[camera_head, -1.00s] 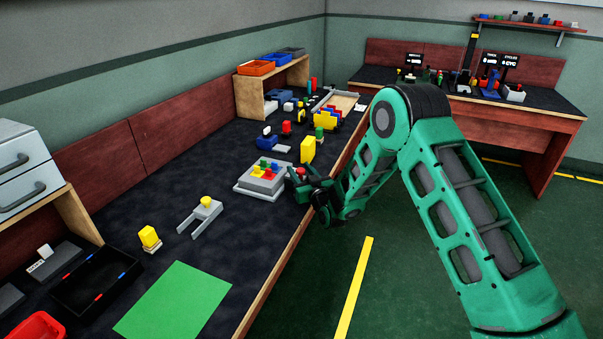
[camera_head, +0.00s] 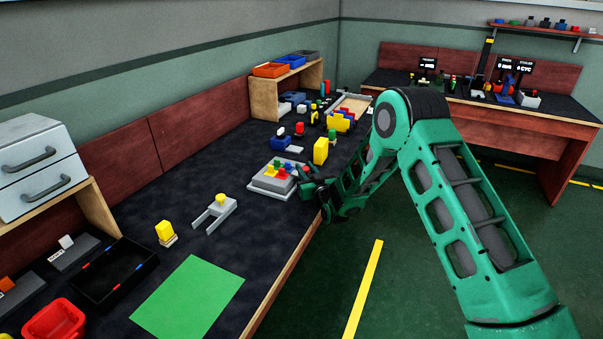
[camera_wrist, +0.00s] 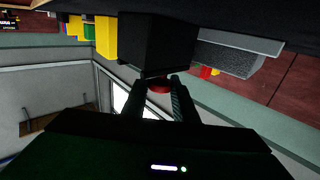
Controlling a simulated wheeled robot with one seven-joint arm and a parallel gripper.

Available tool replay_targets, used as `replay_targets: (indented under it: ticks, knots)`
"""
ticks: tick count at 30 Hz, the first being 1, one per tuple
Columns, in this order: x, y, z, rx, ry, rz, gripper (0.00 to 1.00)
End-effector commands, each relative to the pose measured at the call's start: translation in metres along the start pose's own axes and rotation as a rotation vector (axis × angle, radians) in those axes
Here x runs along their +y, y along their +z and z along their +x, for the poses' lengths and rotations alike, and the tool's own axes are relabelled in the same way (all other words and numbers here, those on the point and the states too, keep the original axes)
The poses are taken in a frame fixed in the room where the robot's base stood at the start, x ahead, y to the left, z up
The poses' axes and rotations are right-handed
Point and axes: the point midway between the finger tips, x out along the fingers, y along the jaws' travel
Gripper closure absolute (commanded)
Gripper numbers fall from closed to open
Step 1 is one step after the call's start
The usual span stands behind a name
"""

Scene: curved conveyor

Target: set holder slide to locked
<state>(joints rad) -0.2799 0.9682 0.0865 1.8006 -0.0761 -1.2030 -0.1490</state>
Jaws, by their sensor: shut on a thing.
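My gripper (camera_head: 312,183) is at the table's front edge, just right of a grey block with several coloured pieces on top (camera_head: 268,180). In the wrist view my gripper (camera_wrist: 161,82) is shut on a small red knob (camera_wrist: 158,86) in front of a black block (camera_wrist: 155,45). The fingers hide part of the knob. The grey block also shows in the wrist view (camera_wrist: 228,57), right of the black block. I cannot tell for sure which part is the holder slide or read its position. A grey forked piece with a yellow knob (camera_head: 214,212) lies to the left.
A yellow block (camera_head: 320,150) stands close behind my gripper. A green mat (camera_head: 188,297), a black tray (camera_head: 103,273) and a red bin (camera_head: 54,321) lie at the near left. A wooden shelf (camera_head: 263,100) stands at the back. Clear dark tabletop lies left of the grey block.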

Motion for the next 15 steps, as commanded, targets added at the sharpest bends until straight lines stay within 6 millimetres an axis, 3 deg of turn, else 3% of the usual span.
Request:
replay_targets:
  ticks: [4,5,6,15]
  knots:
    - [-0.0032,-0.0022,0.002,0.004,-0.004,0.004,1.0]
    - [-0.0032,-0.0023,0.0021,0.004,-0.004,0.005,0.69]
    - [-0.0031,-0.0024,0.002,0.004,-0.004,0.005,0.6]
    - [-0.0009,-0.0019,0.0005,0.003,-0.002,0.003,0.57]
